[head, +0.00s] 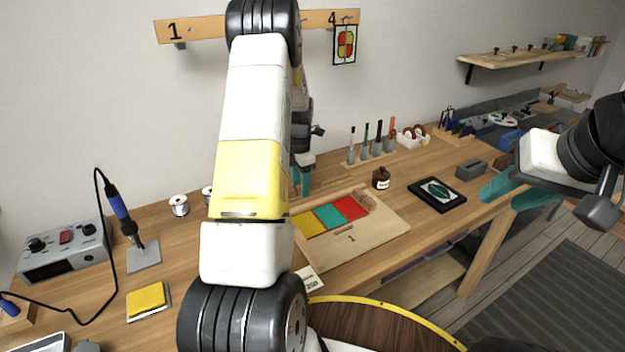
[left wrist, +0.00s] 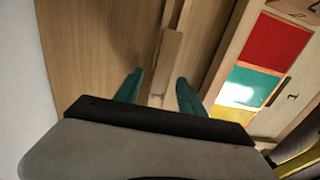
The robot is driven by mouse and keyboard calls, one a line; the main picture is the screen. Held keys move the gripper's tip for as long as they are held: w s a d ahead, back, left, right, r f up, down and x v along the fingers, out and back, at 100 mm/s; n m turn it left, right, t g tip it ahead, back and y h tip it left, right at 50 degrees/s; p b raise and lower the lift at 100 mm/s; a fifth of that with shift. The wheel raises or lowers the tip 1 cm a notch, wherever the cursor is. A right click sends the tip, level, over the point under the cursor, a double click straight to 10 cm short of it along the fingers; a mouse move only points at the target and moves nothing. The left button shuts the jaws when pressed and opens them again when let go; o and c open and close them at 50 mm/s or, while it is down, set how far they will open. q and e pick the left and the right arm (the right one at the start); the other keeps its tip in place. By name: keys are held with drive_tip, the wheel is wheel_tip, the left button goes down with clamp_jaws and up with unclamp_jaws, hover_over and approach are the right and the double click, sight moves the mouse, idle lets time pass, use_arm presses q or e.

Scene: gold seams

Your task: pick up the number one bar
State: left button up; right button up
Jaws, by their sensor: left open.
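The number one bar (left wrist: 167,68), a narrow wooden bar marked 1 near its end, lies on the wooden bench in the left wrist view. In the head view the left gripper (head: 301,181) shows partly behind the arm. My right gripper (head: 517,193) has its teal fingers apart, empty, off the bench's right front edge.
A wooden board (head: 375,237) marked 1 holds yellow, teal and red panels, with a small block (head: 365,199) at its far corner. A soldering station (head: 62,247) is at left.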

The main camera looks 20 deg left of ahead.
use_arm(q)
drive_tip(key=shift+f, duration=0.25)
idle(0.4)
drive_tip(key=shift+c, duration=0.5)
clamp_jaws()
idle(1.0)
